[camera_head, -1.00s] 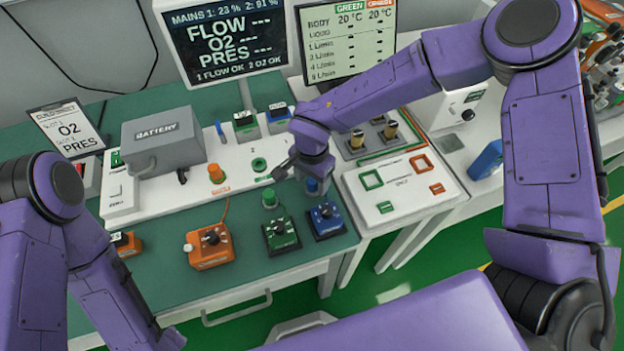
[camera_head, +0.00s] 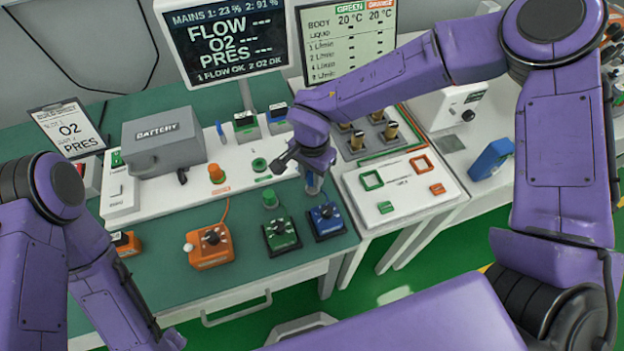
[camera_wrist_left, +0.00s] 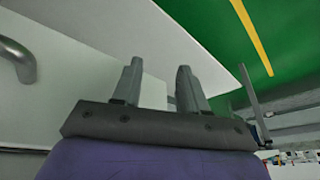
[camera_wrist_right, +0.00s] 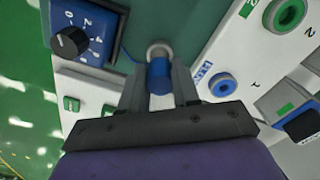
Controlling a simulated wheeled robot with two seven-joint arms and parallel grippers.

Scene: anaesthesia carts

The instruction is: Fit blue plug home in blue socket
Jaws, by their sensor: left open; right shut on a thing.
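The blue plug (camera_wrist_right: 160,75) is between the fingers of my right gripper (camera_wrist_right: 160,88), which is shut on it. In the head view my right gripper (camera_head: 314,182) holds it above the table, just behind the blue box (camera_head: 327,220). The blue socket (camera_wrist_right: 223,86) is a blue ring on the white panel, to the right of the plug in the right wrist view and apart from it. In the head view the arm hides this socket. My left gripper (camera_wrist_left: 155,90) is open and empty beside the white table side.
A green plug (camera_head: 269,199) stands by the green box (camera_head: 281,235). An orange plug (camera_head: 215,173) stands on the white panel (camera_head: 150,195); the orange box (camera_head: 209,246) is in front. The green socket (camera_wrist_right: 287,14) is also on the panel. A grey battery box (camera_head: 163,141) stands behind.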

